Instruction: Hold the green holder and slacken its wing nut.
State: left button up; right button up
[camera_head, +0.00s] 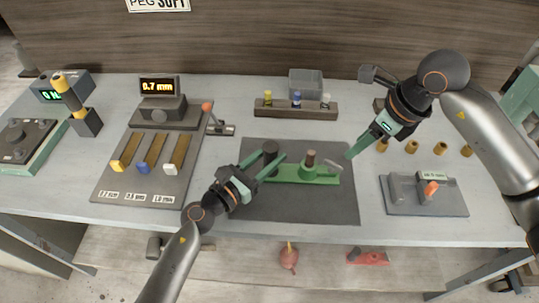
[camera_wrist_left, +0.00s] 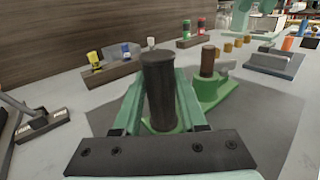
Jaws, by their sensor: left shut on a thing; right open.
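The green holder (camera_head: 318,177) lies on the dark mat, with a dark upright cylinder (camera_head: 270,149) at its left end and a brown post (camera_head: 310,157) near its middle. A pale grey piece (camera_head: 333,166), perhaps the wing nut, is at the holder's right end; it is too small to be sure. My left gripper (camera_head: 272,163) is shut on the dark cylinder, which stands between its fingers in the left wrist view (camera_wrist_left: 160,90). The holder's base (camera_wrist_left: 217,92) also shows there. My right gripper (camera_head: 351,154) is open and empty, up and right of the holder.
The dark mat (camera_head: 300,210) is bare in front of the holder. A rack (camera_head: 295,110) with small coloured bottles stands behind it. A grey fixture (camera_head: 425,200) with an orange part is at right. A board with brushes (camera_head: 120,180) is at left. Brass pieces (camera_head: 412,147) stand behind the fixture.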

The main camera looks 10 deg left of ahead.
aim_at(336, 165)
dwell(0.4)
jog(key=shift+d+r, duration=0.2)
jog(key=shift+c, duration=0.7)
jog(key=shift+n, duration=0.5)
jog(key=x, duration=1)
jog(key=shift+s, duration=0.1)
jog(key=shift+c, duration=0.2)
grip_shut()
